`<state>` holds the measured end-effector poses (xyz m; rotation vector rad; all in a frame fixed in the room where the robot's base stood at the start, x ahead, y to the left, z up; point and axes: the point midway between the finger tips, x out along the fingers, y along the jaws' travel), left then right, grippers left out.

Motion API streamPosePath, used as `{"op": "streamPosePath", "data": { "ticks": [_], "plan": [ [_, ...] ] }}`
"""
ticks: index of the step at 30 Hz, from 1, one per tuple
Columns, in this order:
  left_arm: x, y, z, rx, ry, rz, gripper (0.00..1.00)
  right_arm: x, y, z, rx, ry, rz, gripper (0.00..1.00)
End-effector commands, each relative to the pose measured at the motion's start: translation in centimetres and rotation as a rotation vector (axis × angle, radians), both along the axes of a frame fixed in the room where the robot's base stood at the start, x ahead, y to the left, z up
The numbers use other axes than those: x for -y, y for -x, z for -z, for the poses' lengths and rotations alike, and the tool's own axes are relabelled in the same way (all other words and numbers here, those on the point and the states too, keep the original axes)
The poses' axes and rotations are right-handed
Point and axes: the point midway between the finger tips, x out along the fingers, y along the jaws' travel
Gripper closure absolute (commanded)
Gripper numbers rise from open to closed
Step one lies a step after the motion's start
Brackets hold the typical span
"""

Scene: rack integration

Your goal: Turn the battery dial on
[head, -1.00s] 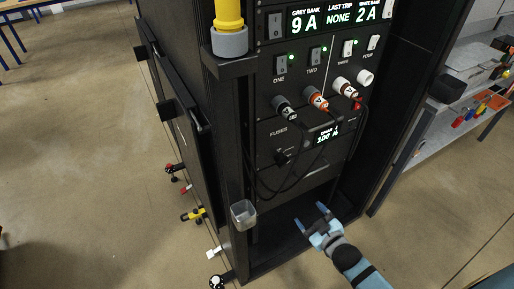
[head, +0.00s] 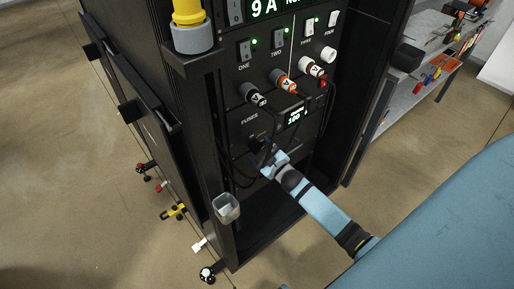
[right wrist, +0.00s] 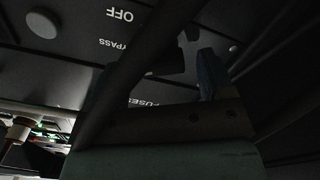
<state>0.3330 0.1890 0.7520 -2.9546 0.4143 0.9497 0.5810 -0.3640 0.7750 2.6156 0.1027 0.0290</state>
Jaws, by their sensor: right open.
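The dial's setting is too dark to read. My left gripper is out of view.
Dark cables hang from plugs such as the orange one (head: 283,82) and pass near the dial; a dark band crosses the right wrist view. A tool shelf stands at right.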

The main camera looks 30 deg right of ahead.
Motion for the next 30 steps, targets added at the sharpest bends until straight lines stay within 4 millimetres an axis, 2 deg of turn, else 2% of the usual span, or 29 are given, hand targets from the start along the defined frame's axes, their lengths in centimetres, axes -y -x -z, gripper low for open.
{"op": "streamPosePath", "data": {
  "ticks": [6, 14, 17, 21, 30],
  "plan": [
    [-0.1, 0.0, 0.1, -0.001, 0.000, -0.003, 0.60, -0.1, -1.6, 0.0, 0.000, 0.000, 0.000, 0.26],
    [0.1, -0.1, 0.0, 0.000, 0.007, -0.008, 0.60, -0.1, -1.7, 0.0, -0.001, 0.000, 0.001, 0.26],
    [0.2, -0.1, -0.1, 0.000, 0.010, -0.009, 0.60, -0.1, -1.7, 0.0, -0.001, 0.000, 0.001, 0.44],
    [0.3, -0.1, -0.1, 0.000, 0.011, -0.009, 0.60, -0.1, -1.7, 0.0, -0.001, -0.001, 0.000, 0.75],
    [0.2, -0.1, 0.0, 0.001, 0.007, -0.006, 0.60, -0.2, -1.7, 0.0, 0.001, 0.026, 0.001, 0.75]
  ]
}}
